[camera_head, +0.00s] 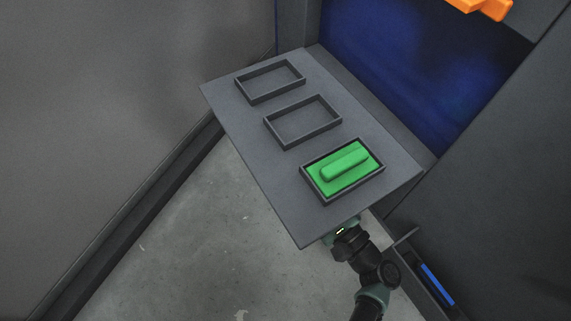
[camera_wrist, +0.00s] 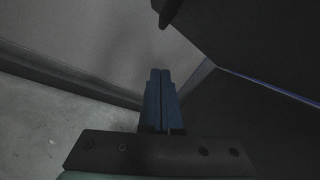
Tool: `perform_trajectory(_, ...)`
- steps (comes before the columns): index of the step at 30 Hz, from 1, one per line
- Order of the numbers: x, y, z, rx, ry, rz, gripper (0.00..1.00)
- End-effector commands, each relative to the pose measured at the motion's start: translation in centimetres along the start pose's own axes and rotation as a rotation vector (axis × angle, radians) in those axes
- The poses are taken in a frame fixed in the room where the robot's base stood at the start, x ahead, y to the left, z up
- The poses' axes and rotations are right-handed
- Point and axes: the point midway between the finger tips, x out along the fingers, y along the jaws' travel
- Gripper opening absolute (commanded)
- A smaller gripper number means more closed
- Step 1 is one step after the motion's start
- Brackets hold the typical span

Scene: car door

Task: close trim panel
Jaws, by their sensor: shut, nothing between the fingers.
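The trim panel (camera_head: 232,113) is a flat grey board in the head view. It sticks out from the door below a dark blue opening (camera_head: 405,60), so it stands open. Three rectangular frames sit on its upper face; the nearest holds a green block (camera_head: 345,165). My arm comes up from the lower right, and its end passes under the panel's near edge, hiding my gripper there. In the wrist view my gripper (camera_wrist: 160,72) shows two blue fingers shut together, with nothing between them. A dark surface above right of the fingers may be the panel's underside; contact cannot be told.
A large grey wall (camera_head: 110,90) stands to the left. Bare concrete floor (camera_head: 215,235) lies below the panel. An orange object (camera_head: 482,8) is at the top right. A blue strip (camera_head: 437,284) sits low on the right, near my arm.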

Motion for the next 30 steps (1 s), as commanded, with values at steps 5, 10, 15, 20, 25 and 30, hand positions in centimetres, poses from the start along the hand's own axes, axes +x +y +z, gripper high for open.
perform_trajectory(5,4.0,0.4,-0.3,-0.002,-0.005,0.003,0.00)
perform_trajectory(10,4.1,0.1,1.9,-0.002,-0.001,0.000,0.00)
perform_trajectory(15,4.5,0.0,3.2,-0.002,0.000,0.000,0.00)
perform_trajectory(20,4.6,0.1,3.8,0.000,0.000,0.001,0.00)
perform_trajectory(25,4.6,0.0,3.9,0.000,0.000,0.000,0.00)
perform_trajectory(30,4.6,0.0,3.9,0.000,0.000,0.000,0.00)
